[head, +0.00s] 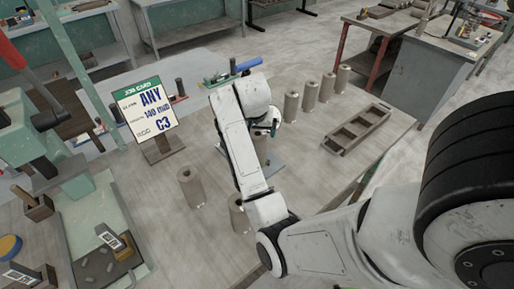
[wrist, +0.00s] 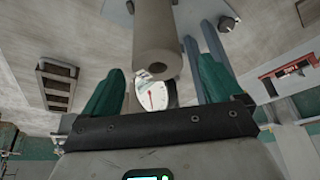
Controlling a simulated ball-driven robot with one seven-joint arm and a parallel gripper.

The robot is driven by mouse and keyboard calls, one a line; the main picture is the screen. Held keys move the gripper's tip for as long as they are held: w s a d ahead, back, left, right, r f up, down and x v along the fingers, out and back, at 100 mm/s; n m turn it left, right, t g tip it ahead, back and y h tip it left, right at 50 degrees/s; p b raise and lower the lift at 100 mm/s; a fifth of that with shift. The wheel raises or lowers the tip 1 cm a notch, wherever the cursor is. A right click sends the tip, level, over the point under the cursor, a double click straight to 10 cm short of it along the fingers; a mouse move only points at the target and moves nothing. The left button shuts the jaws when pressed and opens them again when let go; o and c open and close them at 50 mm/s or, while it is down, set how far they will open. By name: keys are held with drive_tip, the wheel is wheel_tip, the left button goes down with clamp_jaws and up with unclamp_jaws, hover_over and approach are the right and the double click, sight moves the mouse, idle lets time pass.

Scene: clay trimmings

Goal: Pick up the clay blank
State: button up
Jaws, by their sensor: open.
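Several pale grey-beige clay blanks, upright hollow cylinders, stand on the table in the head view: one left of my arm (head: 191,188), one partly behind my arm (head: 239,215), and a row at right including this near one (head: 291,107). My gripper (head: 275,128) is mostly hidden by my own wrist there. In the wrist view my gripper (wrist: 158,88) has its two green fingers spread apart.
A round dial gauge (wrist: 156,97) shows between the fingers, with grey posts (wrist: 215,48) close by. A compartmented wooden tray (head: 373,115) lies right of the blanks. A job card (head: 147,108) reading "ANY 140 mm C3" stands at left.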

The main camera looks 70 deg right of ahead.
sight(258, 135)
drive_tip(key=p+x, duration=0.1)
drive_tip(key=x, duration=0.4)
drive_tip(key=shift+s+a, duration=0.1)
clamp_jaws()
idle(0.8)
